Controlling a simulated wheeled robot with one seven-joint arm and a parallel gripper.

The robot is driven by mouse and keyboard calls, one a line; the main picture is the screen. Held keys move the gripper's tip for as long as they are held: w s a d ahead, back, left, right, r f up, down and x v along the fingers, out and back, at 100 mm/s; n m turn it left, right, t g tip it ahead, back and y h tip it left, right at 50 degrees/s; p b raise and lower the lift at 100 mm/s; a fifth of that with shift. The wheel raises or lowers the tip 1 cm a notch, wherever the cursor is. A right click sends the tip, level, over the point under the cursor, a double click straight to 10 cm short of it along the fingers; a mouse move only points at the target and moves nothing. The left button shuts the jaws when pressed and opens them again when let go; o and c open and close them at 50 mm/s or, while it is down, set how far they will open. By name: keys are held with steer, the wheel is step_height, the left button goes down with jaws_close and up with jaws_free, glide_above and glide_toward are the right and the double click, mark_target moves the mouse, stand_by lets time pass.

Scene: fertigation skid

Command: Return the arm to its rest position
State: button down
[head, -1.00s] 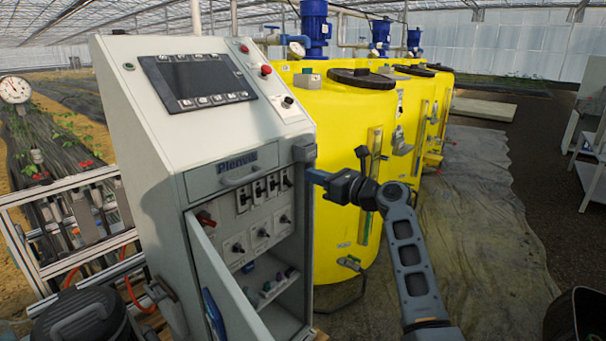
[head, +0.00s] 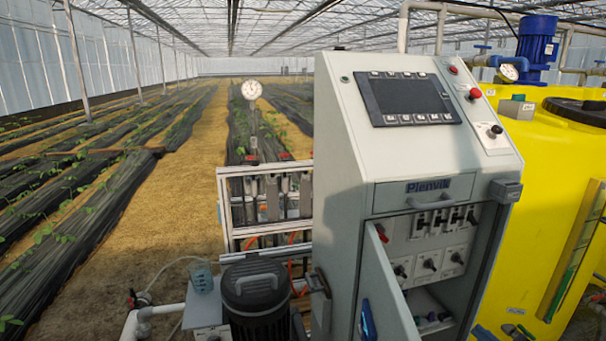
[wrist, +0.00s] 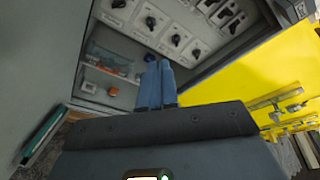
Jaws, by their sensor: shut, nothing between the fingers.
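My gripper (wrist: 158,82) shows in the wrist view with its two blue-grey fingers together and nothing between them. It points towards the open lower compartment of the grey control cabinet (head: 345,150). Rotary switches (wrist: 151,22) and a shelf with small parts lie beyond the fingertips. I cannot tell how far the fingertips are from the cabinet. My arm and gripper are out of the head view now.
The cabinet door (head: 388,290) stands open. A yellow tank (head: 555,170) is close on the cabinet's right. A dark pump motor (head: 256,298) and a metal frame (head: 228,210) stand on its left. Crop rows and a bare path (head: 185,200) lie further left.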

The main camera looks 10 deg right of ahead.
steer(key=s+a+f+n+g, duration=0.1)
steer(key=s+a+f+n, duration=0.1)
steer(key=s+a+n, duration=0.55)
steer(key=s+a+f+n, duration=0.2)
steer(key=s+a+n, duration=0.25)
steer(key=s, duration=0.55)
steer(key=s+a+r+n+y, duration=0.1)
steer(key=s+a+r+n, duration=0.3)
steer(key=s+n, duration=0.4)
steer(key=s+a+r+n, duration=0.5)
steer(key=s+r+n, duration=0.2)
steer(key=s+n, duration=0.1)
steer(key=shift+s+r+t+y, duration=0.15)
steer(key=shift+s+t+y, duration=0.25)
steer(key=shift+s, duration=0.35)
steer(key=c, duration=1.8)
jaws_free()
